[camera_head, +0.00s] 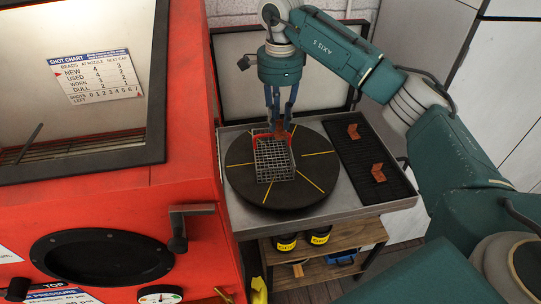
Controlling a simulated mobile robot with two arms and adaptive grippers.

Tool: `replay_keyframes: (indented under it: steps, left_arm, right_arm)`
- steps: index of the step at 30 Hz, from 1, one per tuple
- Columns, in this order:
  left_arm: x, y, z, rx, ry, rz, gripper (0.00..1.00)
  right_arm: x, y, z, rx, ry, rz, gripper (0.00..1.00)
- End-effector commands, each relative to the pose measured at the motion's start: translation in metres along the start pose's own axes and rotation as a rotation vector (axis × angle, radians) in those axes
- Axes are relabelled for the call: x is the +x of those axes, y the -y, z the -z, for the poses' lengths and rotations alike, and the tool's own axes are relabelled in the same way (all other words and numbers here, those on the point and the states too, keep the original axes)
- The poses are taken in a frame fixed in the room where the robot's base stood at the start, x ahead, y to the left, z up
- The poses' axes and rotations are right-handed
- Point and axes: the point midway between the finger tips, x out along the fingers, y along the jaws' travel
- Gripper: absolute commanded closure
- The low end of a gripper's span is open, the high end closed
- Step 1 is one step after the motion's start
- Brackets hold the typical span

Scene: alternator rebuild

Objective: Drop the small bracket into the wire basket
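The wire basket (274,172) is a small grid cage with some red at its upper edge. It stands on the round black turntable (240,184). My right gripper (281,121) points down over the basket's far end. A rusty brown small bracket (280,132) shows between its fingertips, and the gripper looks shut on it. The bracket is at about the basket's rim. I cannot tell whether it touches the wire. My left gripper is not in view.
Two more rusty brackets, one farther back (353,131) and one nearer (378,172), lie on a black ribbed mat (362,153) right of the turntable. A red blast cabinet (185,180) stands close on the left. Dark jars (286,243) sit on the shelf below.

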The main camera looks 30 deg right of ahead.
Motion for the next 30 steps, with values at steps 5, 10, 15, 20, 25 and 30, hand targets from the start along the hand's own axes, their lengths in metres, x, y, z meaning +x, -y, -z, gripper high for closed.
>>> replay_keyframes:
  steps: [5,10,15,20,25,30]
  left_arm:
    - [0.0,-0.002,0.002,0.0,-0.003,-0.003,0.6]
    - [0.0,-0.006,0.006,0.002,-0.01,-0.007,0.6]
    - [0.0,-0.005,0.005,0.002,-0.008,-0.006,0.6]
    - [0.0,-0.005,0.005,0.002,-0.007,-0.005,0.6]
    - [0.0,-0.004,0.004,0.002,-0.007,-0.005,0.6]
    - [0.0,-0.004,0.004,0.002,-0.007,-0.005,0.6]
  right_arm:
    - [0.0,0.0,0.0,0.0,0.0,0.0,0.7]
    - [-0.002,0.0,0.0,0.0,0.0,0.0,0.7]
    - [-0.022,0.001,0.0,0.001,0.0,0.003,0.7]
    - [-0.057,0.001,-0.001,0.0,0.001,0.004,0.7]
    - [-0.092,0.001,0.0,0.002,-0.001,0.005,0.7]
    - [-0.113,0.001,0.0,0.0,-0.001,0.002,0.7]
